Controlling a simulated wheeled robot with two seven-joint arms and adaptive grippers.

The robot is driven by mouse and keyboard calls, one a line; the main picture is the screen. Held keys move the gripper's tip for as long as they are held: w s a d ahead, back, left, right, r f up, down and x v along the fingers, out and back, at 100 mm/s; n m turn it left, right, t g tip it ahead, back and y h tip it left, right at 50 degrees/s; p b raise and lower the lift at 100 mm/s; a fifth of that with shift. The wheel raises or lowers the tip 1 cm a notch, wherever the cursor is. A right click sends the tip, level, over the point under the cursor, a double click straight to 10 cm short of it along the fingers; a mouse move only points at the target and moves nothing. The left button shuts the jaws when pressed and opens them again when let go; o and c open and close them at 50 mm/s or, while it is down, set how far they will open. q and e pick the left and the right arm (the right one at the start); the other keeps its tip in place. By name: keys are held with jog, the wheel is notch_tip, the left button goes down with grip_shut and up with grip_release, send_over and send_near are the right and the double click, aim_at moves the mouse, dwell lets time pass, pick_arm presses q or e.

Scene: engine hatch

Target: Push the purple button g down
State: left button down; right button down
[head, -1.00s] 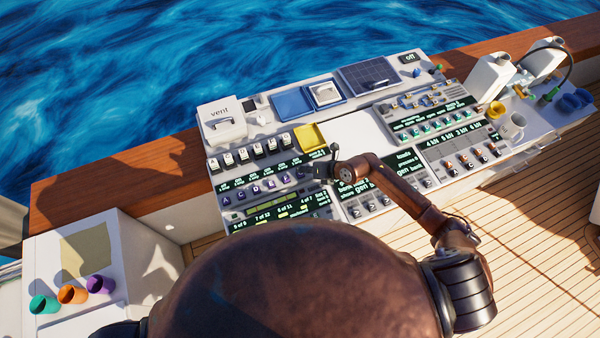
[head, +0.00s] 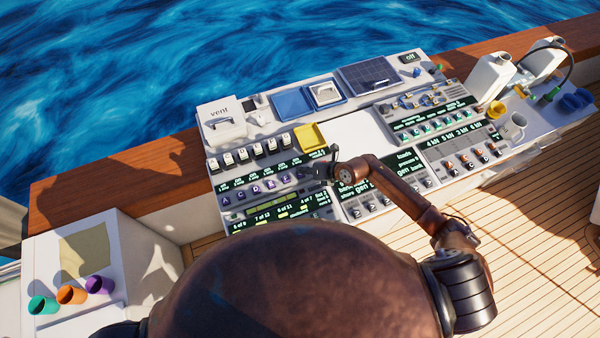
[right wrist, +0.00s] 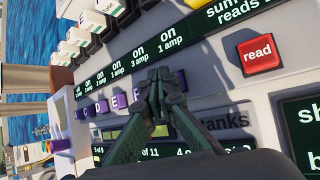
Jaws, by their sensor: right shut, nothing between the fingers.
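A row of purple lettered buttons runs along the left part of the console. The purple button F (right wrist: 137,99) shows just left of my fingers in the right wrist view, with the purple button E (right wrist: 121,102) beside it. In the head view my right gripper (head: 307,172) is small and dark there; contact with the panel cannot be told. My left gripper is not in view.
A red read button (right wrist: 258,54) is right of my fingers in the wrist view. Cups (head: 100,285) stand on a white cabinet at left.

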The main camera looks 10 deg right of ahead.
jog(key=shift+f+b, duration=0.3)
jog(key=shift+f, duration=0.25)
dwell(0.4)
jog(key=shift+r, duration=0.15)
jog(key=shift+r+p, duration=1.1)
jog(key=shift+p, duration=0.1)
jog(key=shift+r, duration=0.1)
notch_tip(320, 180, up, 5)
jog(key=p, duration=0.4)
jog(key=shift+p, duration=0.4)
jog(key=shift+r+p, duration=0.25)
jog(key=shift+p, duration=0.15)
notch_tip(320, 180, up, 6)
jog(key=p, duration=0.2)
jog(key=shift+r, duration=0.15)
